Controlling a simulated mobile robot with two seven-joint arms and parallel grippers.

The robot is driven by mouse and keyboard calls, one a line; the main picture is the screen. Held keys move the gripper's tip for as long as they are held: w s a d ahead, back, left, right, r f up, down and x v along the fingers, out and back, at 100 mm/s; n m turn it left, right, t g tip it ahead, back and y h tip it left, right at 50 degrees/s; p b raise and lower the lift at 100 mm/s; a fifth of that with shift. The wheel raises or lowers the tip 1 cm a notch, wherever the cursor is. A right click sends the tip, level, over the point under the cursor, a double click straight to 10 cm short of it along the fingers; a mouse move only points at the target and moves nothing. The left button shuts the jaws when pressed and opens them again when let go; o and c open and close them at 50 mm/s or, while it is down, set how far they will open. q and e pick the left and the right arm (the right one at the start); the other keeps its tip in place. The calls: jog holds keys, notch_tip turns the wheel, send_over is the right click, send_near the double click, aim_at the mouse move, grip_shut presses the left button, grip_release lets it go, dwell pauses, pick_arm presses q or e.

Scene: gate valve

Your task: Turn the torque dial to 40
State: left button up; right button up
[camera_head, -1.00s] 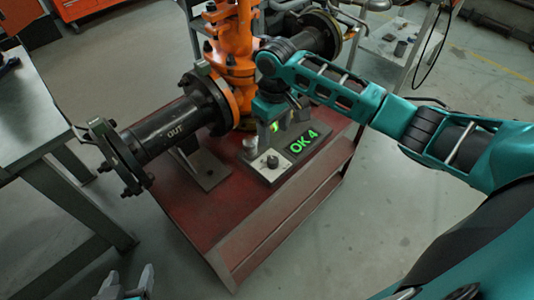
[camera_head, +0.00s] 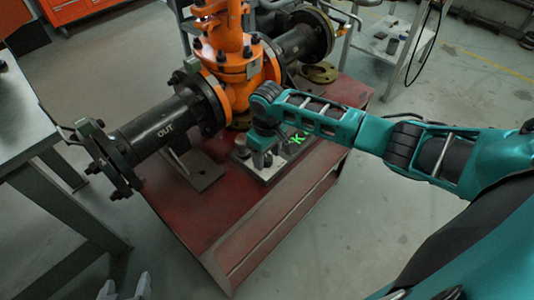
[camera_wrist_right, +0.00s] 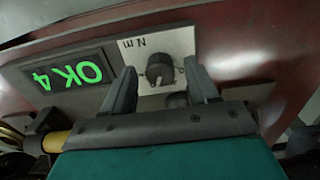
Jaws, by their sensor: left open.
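The torque dial (camera_wrist_right: 160,68) is a dark round knob on a pale plate marked N.m in the right wrist view. My right gripper (camera_wrist_right: 162,80) is open, with one finger on each side of the dial and a small gap visible to each. Beside the plate, a black display (camera_wrist_right: 68,77) shows green "OK 4", upside down in this view. In the head view my right gripper (camera_head: 262,158) is over the dial's box and hides the dial and most of the display. My left gripper (camera_head: 125,290) is open and empty at the bottom left edge, over the floor.
The box sits on a red stand (camera_head: 235,215). An orange gate valve (camera_head: 228,55) rises behind my right gripper, with a black flanged pipe marked OUT (camera_head: 160,132) to the left. A grey table (camera_head: 25,135) stands at the far left.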

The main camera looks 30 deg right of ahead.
jog(key=c, duration=1)
jog(key=shift+r+n+p, duration=0.15)
jog(key=shift+n+p, duration=0.45)
jog(key=shift+p, duration=0.05)
jog(key=shift+n+p, duration=0.85)
jog(key=shift+n, duration=0.25)
jog(key=n+p, duration=0.1)
jog(key=n, duration=0.1)
jog(key=shift+n, duration=0.3)
jog(key=shift+n+p, duration=0.4)
jog(key=shift+n, duration=1)
jog(key=o, duration=1)
